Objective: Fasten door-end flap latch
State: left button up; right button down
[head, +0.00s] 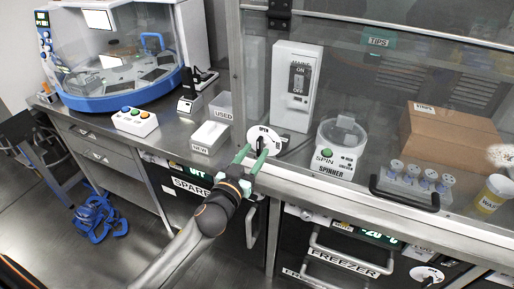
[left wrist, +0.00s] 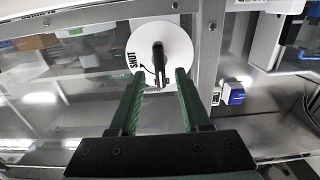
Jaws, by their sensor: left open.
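The flap latch is a white round disc (head: 255,134) with a black lever (head: 261,144), on the frame at the left end of the clear enclosure. The disc reads OPEN in the head view. In the left wrist view, the disc (left wrist: 178,38) shows SHUT with a curved arrow, and the black lever (left wrist: 159,62) points down the picture. My left gripper (head: 254,154) has green fingers and is open in front of the disc. In the left wrist view, its fingertips (left wrist: 160,76) lie either side of the lever's lower end; contact cannot be told. My right gripper is not in view.
A white NEW box (head: 210,137) and a USED bin (head: 220,104) stand left of the latch. Behind the clear panel are the spinner (head: 340,150) and a tube rack (head: 410,180). A black handle (head: 404,195) is right. A freezer (head: 345,262) is below.

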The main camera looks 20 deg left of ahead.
pick_arm(q)
jog(key=shift+w, duration=1.1)
jog(key=shift+c, duration=0.4)
grip_shut()
